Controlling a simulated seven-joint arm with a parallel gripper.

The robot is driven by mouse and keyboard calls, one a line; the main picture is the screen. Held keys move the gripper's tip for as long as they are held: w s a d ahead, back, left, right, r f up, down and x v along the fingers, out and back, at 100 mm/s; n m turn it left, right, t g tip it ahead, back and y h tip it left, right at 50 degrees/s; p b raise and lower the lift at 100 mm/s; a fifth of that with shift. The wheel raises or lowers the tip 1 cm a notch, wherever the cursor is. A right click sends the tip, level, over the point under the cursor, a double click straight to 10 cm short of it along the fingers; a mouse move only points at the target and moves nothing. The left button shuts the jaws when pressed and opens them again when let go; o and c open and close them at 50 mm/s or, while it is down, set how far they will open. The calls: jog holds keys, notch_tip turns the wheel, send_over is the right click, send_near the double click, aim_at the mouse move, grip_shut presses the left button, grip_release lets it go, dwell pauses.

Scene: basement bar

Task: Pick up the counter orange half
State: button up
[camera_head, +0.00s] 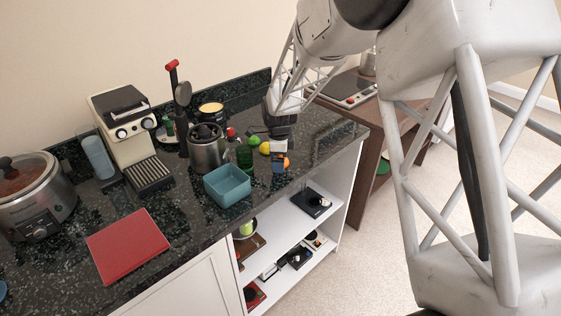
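A small orange thing (287,162), likely the orange half, shows near the front edge of the dark speckled counter (215,222). It is too small for me to make out a cut face.
A yellow-green fruit (265,147), a green fruit (254,140) and a green bottle (244,155) stand left of the gripper. A teal square bowl (228,186) and a steel pot (206,150) are further left. Counter to the right of the gripper is mostly clear.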

jog(key=c, duration=1)
jog(key=shift+r, duration=0.1)
jog(key=shift+r, duration=1.45)
jog(key=shift+s+r, duration=0.2)
jog(key=shift+r, duration=0.1)
jog(key=s+d, duration=0.1)
jog(key=s, duration=0.4)
jog(key=s+d+r, duration=0.1)
jog(key=s+d, duration=0.1)
jog(key=s, duration=0.3)
jog(key=s+d, duration=0.1)
jog(key=s, duration=0.4)
jog(key=shift+d+r, duration=0.15)
jog(key=shift+d, duration=0.05)
